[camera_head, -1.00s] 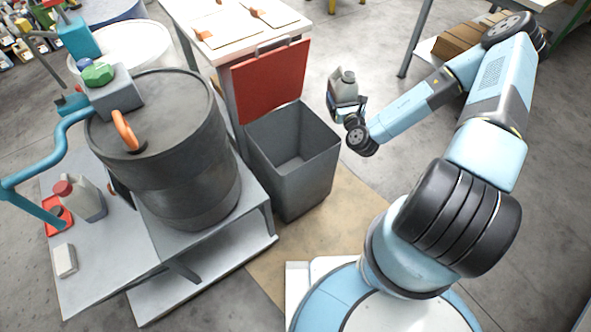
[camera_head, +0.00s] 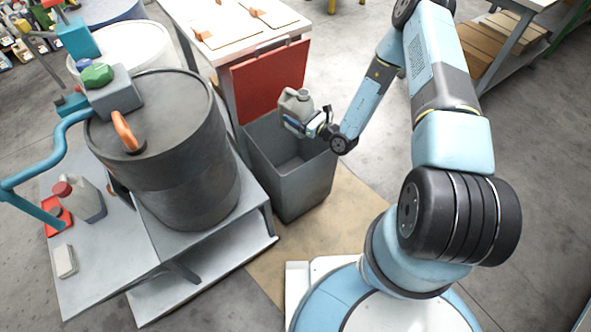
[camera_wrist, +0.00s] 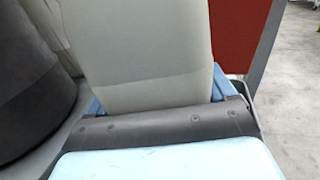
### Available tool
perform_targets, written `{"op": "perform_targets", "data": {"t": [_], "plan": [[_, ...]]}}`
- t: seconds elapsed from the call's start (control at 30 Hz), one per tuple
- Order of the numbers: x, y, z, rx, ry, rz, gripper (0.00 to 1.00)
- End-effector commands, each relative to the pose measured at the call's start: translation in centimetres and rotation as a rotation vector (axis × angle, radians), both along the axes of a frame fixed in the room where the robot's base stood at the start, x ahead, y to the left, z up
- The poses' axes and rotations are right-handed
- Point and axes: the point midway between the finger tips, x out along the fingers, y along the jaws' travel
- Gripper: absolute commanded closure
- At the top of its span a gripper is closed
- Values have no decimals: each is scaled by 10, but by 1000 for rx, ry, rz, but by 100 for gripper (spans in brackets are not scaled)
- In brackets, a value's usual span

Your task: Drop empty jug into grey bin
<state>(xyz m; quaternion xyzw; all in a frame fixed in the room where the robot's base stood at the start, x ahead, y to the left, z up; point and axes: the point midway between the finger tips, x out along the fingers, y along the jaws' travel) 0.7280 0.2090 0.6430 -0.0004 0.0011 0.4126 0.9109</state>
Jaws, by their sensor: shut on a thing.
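A pale grey jug (camera_head: 296,103) is held upright in my gripper (camera_head: 306,124). The gripper is shut around the jug's lower part. In the head view the jug appears over the back right part of the open grey bin (camera_head: 290,188), and its height above the rim is hard to tell. The bin's red lid (camera_head: 268,80) stands raised at the back, just behind the jug. In the wrist view the jug (camera_wrist: 150,50) fills the upper middle between the fingers, with the red lid (camera_wrist: 240,30) to its right. The visible part of the bin's inside looks empty.
A large dark drum (camera_head: 165,150) stands on a grey platform left of the bin. A second jug with a red cap (camera_head: 80,198) and a white block (camera_head: 64,261) are on the platform. A white-topped table (camera_head: 235,30) is behind the lid. Open floor lies to the right.

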Motion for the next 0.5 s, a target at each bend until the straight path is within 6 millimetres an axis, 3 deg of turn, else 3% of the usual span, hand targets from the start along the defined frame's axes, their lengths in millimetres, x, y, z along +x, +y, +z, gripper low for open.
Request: {"op": "perform_targets", "data": {"t": [0.5], "plan": [[-1, 1, -49, 1, 1, 0, 47]]}}
